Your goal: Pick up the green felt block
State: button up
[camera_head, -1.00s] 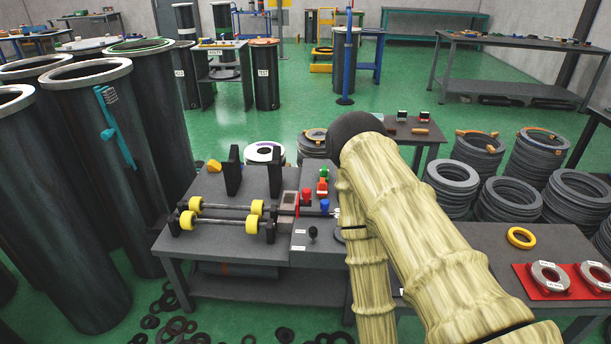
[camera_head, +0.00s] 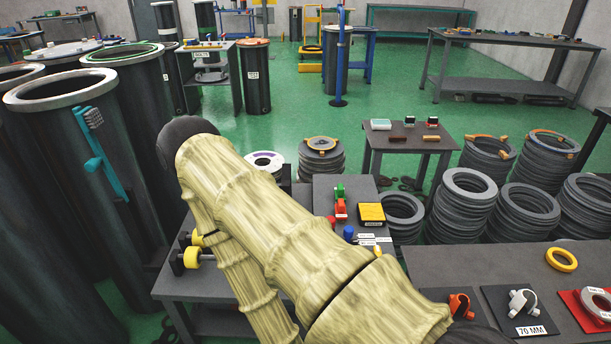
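A small green-sided block with a pale top (camera_head: 380,124) sits at the back left of a small dark table behind the workbench. A smaller green piece (camera_head: 340,191) stands on the workbench beside a red one. I cannot tell from their surfaces which of these is felt. My arm in its cream sleeve crosses the middle of the view, with its elbow at left and its lower part running to the bottom right. My gripper is not visible, so its hold cannot be seen.
A yellow pad (camera_head: 371,213) lies on the workbench (camera_head: 325,190). Stacked dark rings (camera_head: 466,205) crowd the right. Tall dark cylinders (camera_head: 95,150) stand at left. Green floor is open behind.

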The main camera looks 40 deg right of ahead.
aim_at(339, 191)
jog(key=z, duration=0.1)
jog(key=i, duration=0.7)
jog(key=z, duration=0.8)
jog(key=i, duration=0.55)
jog(key=z, duration=0.5)
